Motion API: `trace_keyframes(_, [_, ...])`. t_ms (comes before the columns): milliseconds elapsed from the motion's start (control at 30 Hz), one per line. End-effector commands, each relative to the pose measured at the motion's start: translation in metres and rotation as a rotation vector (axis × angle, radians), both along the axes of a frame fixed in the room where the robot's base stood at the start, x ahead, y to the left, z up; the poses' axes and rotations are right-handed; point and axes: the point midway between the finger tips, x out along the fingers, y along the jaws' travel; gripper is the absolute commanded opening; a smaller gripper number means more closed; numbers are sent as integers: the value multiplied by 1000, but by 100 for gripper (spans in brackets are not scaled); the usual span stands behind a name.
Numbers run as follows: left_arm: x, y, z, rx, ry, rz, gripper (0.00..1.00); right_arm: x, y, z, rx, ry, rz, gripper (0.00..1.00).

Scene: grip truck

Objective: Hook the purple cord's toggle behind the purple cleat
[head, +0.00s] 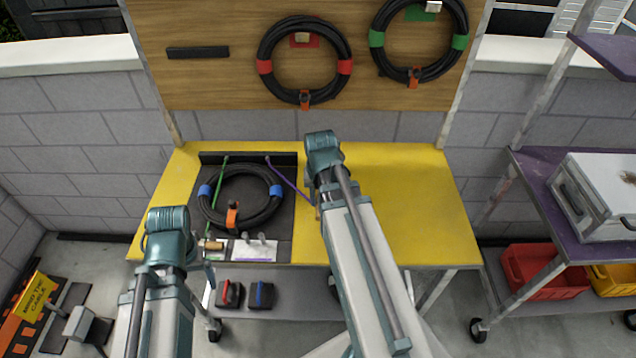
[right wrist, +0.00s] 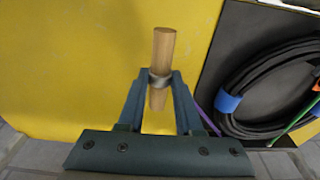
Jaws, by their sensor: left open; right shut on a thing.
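My right gripper (right wrist: 160,78) is shut on a wooden toggle (right wrist: 163,48), which stands out between its fingers above the yellow tabletop. The purple cord (head: 287,178) runs from the back edge of the black mat towards the right gripper, whose fingers are hidden behind my arm in the head view. A bit of it shows beside the fingers in the right wrist view (right wrist: 206,119). The purple cleat (head: 255,249), a pale plate with upright prongs and a purple strip, is at the mat's front edge, left of the right gripper. My left gripper (head: 166,238) is open at the table's front left, fingers mostly hidden.
A black cable coil (head: 205,205) with blue wraps lies on the mat (head: 284,222). A green cord (head: 217,180) crosses it to another wooden toggle (head: 211,244) left of the purple cleat. Two coils hang on the back board. The table's right side (head: 420,205) is clear.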

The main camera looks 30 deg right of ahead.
Motion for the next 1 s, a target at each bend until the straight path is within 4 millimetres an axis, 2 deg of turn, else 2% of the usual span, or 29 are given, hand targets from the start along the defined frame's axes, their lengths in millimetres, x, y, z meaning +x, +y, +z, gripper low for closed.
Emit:
trace_keyframes(33, [0, 0, 2, 0, 0, 0, 88, -11, 4, 2, 0, 0, 1, 0])
trace_keyframes(200, [0, 0, 3, 0, 0, 0, 88, -21, 8, 3, 0, 0, 2, 0])
trace_keyframes(433, [0, 0, 9, 0, 0, 0, 88, -21, 9, 9, 0, 0, 2, 0])
trace_keyframes(800, [0, 0, 44, 0, 0, 0, 88, -21, 8, 44, 0, 0, 2, 0])
trace_keyframes(1000, [0, 0, 47, 0, 0, 0, 88, -21, 8, 47, 0, 0, 2, 0])
